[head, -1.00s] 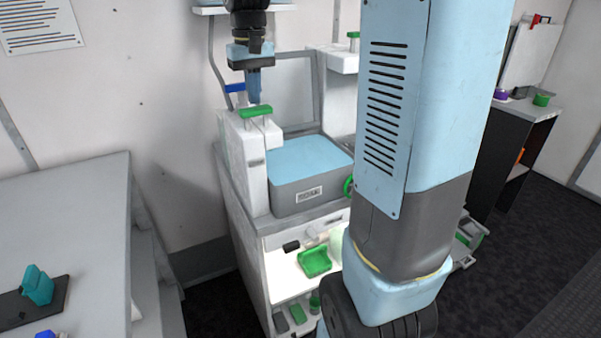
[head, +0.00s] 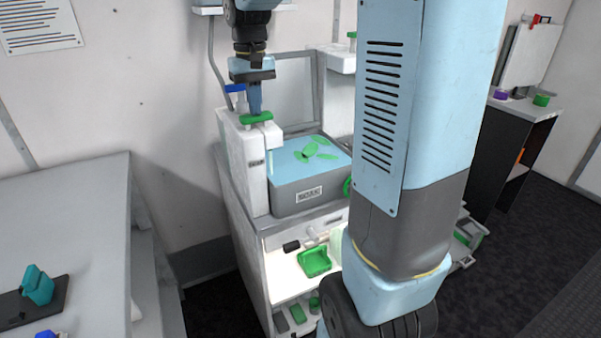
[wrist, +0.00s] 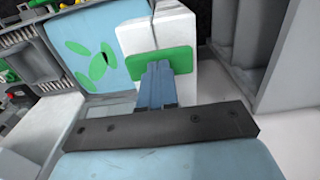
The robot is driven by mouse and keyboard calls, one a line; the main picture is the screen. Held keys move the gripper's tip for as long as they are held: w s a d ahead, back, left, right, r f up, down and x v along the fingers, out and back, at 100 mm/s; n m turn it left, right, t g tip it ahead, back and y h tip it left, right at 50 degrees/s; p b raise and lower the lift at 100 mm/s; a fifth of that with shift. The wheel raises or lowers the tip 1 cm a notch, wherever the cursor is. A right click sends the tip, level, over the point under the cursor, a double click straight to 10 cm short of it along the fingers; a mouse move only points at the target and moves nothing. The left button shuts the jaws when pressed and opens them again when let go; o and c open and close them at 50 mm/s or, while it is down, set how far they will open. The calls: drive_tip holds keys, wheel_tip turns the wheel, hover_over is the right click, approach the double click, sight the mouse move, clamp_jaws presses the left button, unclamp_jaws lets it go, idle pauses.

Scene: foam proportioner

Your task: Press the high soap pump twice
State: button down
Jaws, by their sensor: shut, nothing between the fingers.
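The soap pump is a white dispenser (head: 246,155) with a flat green press bar (head: 258,119) on top, standing at the left of the basin. My gripper (head: 255,112) is shut and empty, pointing down, with its fingertips at the green bar. The wrist view also shows the shut fingers (wrist: 157,66) over the middle of the green bar (wrist: 178,60). Green soap patches (head: 318,150) lie on the blue surface of the basin (head: 290,197). A thin green streak hangs by the dispenser's spout.
A second green-topped fixture (head: 351,35) stands on a white shelf behind the basin. A blue handle (head: 235,88) is close behind my gripper. A green tray (head: 314,262) lies on the lit shelf below. A grey table (head: 75,215) is at left.

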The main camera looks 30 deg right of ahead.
drive_tip(key=shift+f, duration=0.5)
drive_tip(key=shift+r, duration=2.05)
drive_tip(key=shift+f, duration=0.15)
drive_tip(key=shift+f, duration=0.35)
